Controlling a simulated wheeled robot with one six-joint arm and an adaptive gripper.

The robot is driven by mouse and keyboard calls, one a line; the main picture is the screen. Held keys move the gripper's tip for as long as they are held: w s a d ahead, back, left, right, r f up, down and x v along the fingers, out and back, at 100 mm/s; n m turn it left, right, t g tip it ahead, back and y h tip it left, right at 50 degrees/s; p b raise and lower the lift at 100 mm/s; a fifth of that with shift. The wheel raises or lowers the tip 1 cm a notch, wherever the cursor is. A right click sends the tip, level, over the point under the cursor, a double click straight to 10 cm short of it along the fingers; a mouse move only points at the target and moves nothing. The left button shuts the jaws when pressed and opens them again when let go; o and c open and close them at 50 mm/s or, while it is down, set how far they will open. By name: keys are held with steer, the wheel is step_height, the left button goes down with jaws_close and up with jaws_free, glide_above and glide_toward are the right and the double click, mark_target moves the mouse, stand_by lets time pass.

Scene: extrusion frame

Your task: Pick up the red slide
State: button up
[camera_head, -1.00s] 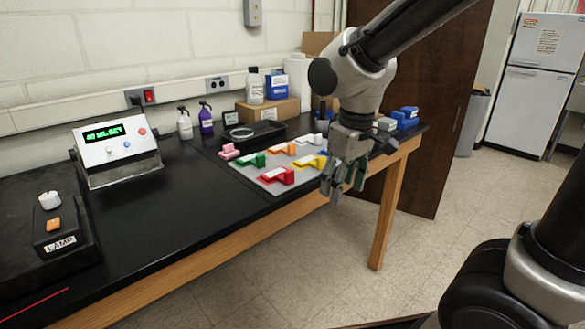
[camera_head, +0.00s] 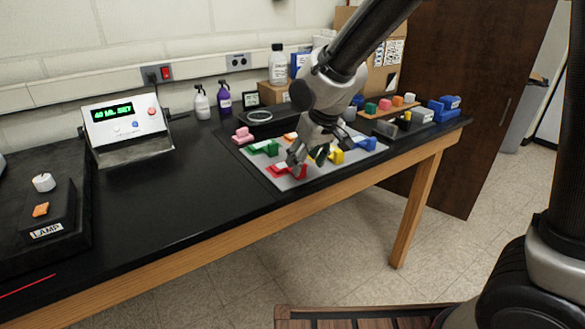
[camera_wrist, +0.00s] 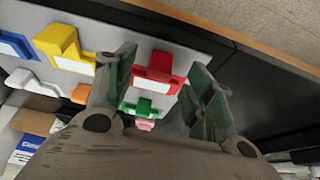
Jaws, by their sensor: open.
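The red slide (camera_head: 283,171) lies on a grey mat (camera_head: 312,172) near the front edge of the black bench. In the wrist view the red slide (camera_wrist: 158,72) shows between my gripper's fingers, closer to the left finger, with a pale patch on its face. My gripper (camera_head: 308,160) is open and empty above the mat, just right of the red slide in the head view. In the wrist view its two green-padded fingertips (camera_wrist: 160,85) are apart. Whether a finger touches the slide I cannot tell.
Close by on the mat are a green slide (camera_head: 265,148), a yellow slide (camera_head: 337,156) and a blue slide (camera_head: 365,143). A pink piece (camera_head: 243,134) sits behind. The bench (camera_head: 190,190) is clear left of the mat, up to the lamp box (camera_head: 48,215).

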mark_target(302, 180)
steer(key=x, duration=0.3)
steer(key=shift+f, duration=0.25)
steer(key=c, duration=1.1)
steer(key=shift+o, duration=0.2)
steer(key=shift+r, duration=0.1)
